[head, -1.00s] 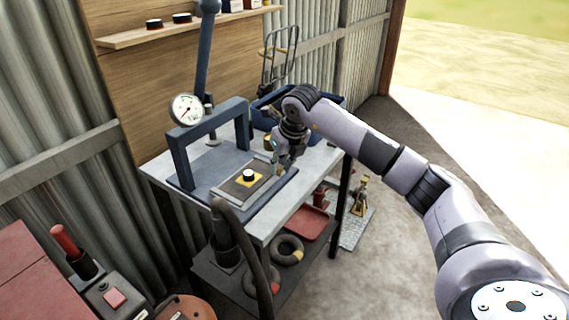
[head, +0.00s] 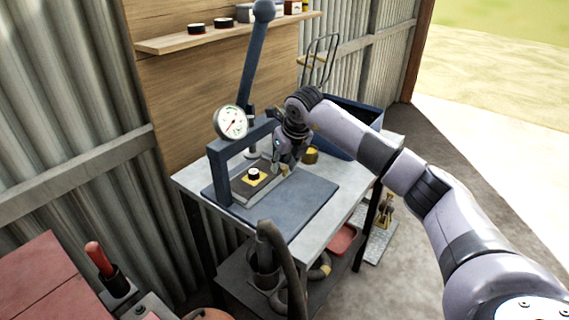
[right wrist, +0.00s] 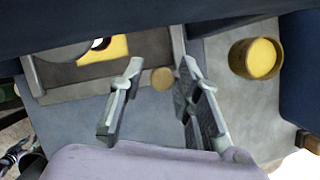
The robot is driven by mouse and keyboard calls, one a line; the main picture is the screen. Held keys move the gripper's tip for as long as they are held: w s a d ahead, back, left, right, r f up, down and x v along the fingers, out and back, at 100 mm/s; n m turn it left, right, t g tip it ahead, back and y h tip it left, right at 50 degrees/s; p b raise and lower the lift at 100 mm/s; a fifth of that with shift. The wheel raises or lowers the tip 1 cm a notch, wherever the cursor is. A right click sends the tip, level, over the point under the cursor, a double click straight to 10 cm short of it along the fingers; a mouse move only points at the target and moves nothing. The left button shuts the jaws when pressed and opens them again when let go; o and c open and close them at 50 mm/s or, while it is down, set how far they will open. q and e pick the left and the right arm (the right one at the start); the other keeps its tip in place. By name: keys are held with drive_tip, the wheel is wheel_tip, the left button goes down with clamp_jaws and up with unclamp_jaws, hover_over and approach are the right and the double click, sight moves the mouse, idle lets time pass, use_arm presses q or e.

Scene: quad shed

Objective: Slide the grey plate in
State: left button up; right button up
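The grey plate (head: 242,190) lies flat on the blue press base (head: 312,203), under the blue press arch (head: 222,177). A yellow square with a dark, pale-topped round piece (head: 254,174) sits on it. My right gripper (head: 281,168) is low at the plate's right side. In the right wrist view its two fingers (right wrist: 158,95) are apart, with the plate (right wrist: 148,48) just beyond them. A small round tan knob (right wrist: 162,78) at the plate's edge shows between the fingertips; I cannot tell whether they touch it. My left gripper is not in view.
A dial gauge (head: 231,122) and a tall lever (head: 257,65) stand by the press. A yellow-topped pot (right wrist: 256,58) and a blue bin (head: 352,128) are on the bench to the right. The base's front part is clear.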

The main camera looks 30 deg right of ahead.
drive_tip(key=shift+o, duration=0.7)
drive_tip(key=shift+s+d, duration=0.1)
drive_tip(key=shift+s+r, duration=0.1)
drive_tip(key=shift+r, duration=0.2)
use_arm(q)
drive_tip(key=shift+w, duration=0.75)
use_arm(e)
drive_tip(key=v, duration=1.1)
drive_tip(key=shift+r, duration=0.15)
drive_tip(key=shift+s, duration=0.1)
